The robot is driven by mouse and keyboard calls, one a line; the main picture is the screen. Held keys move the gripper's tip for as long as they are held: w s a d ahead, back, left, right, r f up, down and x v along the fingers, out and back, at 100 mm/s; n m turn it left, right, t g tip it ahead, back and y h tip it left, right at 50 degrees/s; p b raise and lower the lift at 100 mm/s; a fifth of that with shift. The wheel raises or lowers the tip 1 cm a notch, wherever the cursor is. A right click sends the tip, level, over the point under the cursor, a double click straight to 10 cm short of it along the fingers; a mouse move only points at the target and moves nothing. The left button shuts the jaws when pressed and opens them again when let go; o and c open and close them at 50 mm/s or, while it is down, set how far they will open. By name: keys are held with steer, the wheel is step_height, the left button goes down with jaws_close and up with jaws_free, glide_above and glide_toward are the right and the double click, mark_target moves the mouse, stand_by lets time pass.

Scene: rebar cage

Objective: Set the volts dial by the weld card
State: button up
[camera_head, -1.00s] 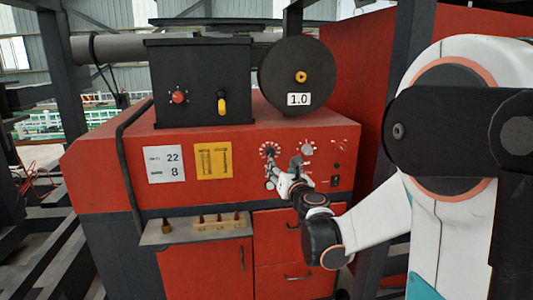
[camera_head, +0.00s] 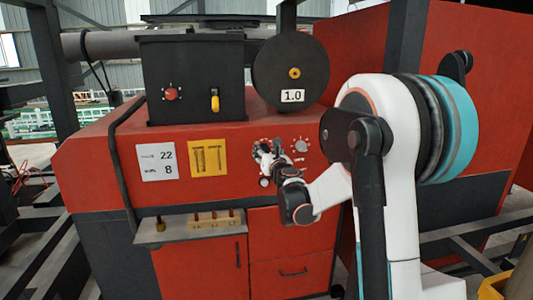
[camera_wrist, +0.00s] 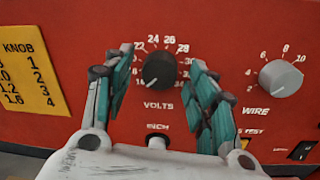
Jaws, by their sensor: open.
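The volts dial (camera_wrist: 160,69) is a black knob on the red panel, with white numbers around it. A white mark shows on its lower left side, near the 14. My gripper (camera_wrist: 161,66) is open, with one teal-padded finger on each side of the dial; I cannot tell if either touches it. In the head view my gripper (camera_head: 263,156) is at the panel and mostly hides the dial. The white weld card (camera_head: 158,161) on the panel's left reads 22 on its upper line and 8 on its lower line.
A grey wire dial (camera_wrist: 281,78) is right of the volts dial. A yellow card (camera_head: 208,159) with a knob table sits left of it. An inch button (camera_wrist: 157,142) is below. A shelf (camera_head: 190,232) with small brass parts juts out lower left.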

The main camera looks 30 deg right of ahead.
steer(key=shift+c, duration=0.6)
steer(key=c, duration=0.9)
steer(key=m+b, duration=0.1)
steer(key=m, duration=0.3)
steer(key=shift+f+b, duration=0.1)
steer(key=shift+b, duration=0.25)
steer(key=m+b, duration=0.1)
steer(key=m, duration=0.3)
steer(key=shift+m, duration=0.4)
steer(key=m+b, duration=0.1)
steer(key=m, duration=0.3)
steer(key=shift+a+m+h, duration=0.1)
steer(key=shift+m+h, duration=0.2)
steer(key=shift+h, duration=0.1)
steer(key=m+b, duration=0.1)
steer(key=m, duration=0.4)
